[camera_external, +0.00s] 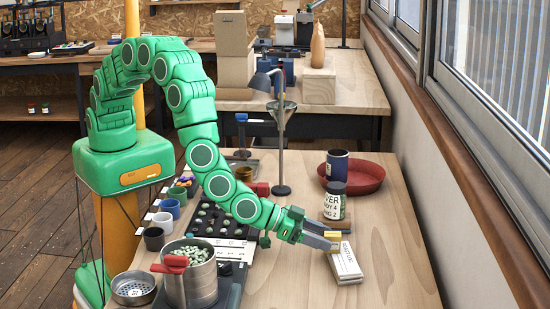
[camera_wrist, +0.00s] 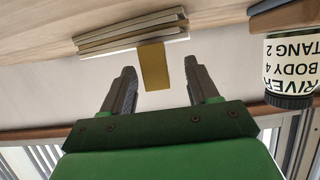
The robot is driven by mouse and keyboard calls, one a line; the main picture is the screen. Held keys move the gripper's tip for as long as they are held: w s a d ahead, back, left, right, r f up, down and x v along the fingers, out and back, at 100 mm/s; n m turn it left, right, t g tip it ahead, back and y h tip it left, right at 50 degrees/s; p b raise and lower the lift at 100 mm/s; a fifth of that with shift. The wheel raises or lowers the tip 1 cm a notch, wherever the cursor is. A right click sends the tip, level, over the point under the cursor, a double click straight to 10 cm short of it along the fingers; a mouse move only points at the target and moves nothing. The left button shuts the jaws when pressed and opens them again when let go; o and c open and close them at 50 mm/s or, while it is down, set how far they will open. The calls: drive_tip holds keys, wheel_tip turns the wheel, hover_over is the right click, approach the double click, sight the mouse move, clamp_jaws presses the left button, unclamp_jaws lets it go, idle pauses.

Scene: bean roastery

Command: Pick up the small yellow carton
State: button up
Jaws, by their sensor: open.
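The small yellow carton (camera_wrist: 154,66) shows in the wrist view as a narrow mustard-yellow block just ahead of my gripper (camera_wrist: 159,70). It sits between the lines of the two fingertips, with a gap on each side, and its far end meets a stack of white booklets (camera_wrist: 130,36). In the external view only a bit of the carton (camera_external: 334,234) shows at the fingertips of my gripper (camera_external: 331,239), above the booklets (camera_external: 346,262). My gripper is open and empty. I cannot tell what the carton rests on.
A labelled dark-lidded jar (camera_external: 335,201) stands close behind my gripper, beside a red tray (camera_external: 367,174) and a dark blue canister (camera_external: 337,165). A steel pot of green beans (camera_external: 190,278) and a black bean board (camera_external: 222,220) are left. The table's right front is clear.

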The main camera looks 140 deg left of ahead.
sight(339, 242)
drive_tip(key=shift+w+a, duration=0.35)
drive_tip(key=shift+w, duration=0.15)
drive_tip(key=shift+x, duration=1.95)
drive_tip(key=shift+d, duration=0.1)
drive_tip(key=shift+c, duration=0.4)
clamp_jaws()
drive_tip(key=shift+r, duration=0.1)
